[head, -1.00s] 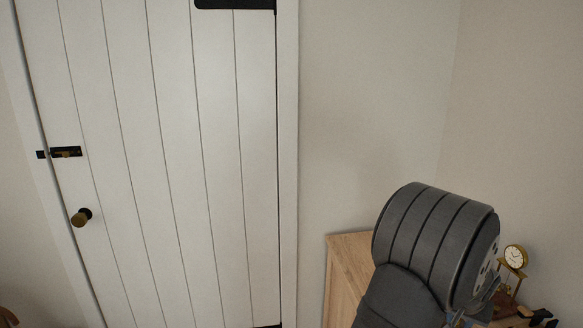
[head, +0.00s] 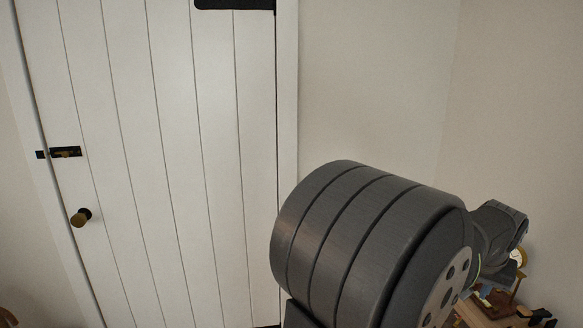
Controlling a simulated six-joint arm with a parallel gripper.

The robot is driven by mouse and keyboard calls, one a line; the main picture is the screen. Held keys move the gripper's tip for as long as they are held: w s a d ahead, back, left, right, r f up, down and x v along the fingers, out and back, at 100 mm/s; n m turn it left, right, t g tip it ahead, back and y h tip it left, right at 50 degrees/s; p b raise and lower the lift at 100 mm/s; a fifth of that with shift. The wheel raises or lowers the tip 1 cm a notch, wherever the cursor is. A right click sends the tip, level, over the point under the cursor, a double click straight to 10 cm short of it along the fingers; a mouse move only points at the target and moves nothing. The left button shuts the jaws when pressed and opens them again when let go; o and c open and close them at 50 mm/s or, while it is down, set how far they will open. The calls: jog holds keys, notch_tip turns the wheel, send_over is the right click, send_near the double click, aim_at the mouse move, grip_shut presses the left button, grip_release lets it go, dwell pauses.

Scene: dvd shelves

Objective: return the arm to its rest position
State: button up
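My dark grey arm (head: 370,245) fills the lower right of the head view, with a large ribbed joint in front. A smaller link of my arm (head: 497,235) shows behind it to the right, above the wooden furniture. My gripper's fingers cannot be made out; they are hidden behind the arm or out of the picture. Whether it holds anything cannot be seen.
A light wooden cabinet (head: 478,314) stands at the lower right, mostly hidden by my arm. A brass clock (head: 521,258) and small dark items (head: 541,317) are on it, close to the arm. A white plank door (head: 150,150) is at left.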

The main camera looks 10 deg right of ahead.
jog(key=shift+w+d+f+m, duration=0.2)
jog(key=shift+w+d+m, duration=0.05)
jog(key=shift+m, duration=0.25)
dwell(1.4)
dwell(0.7)
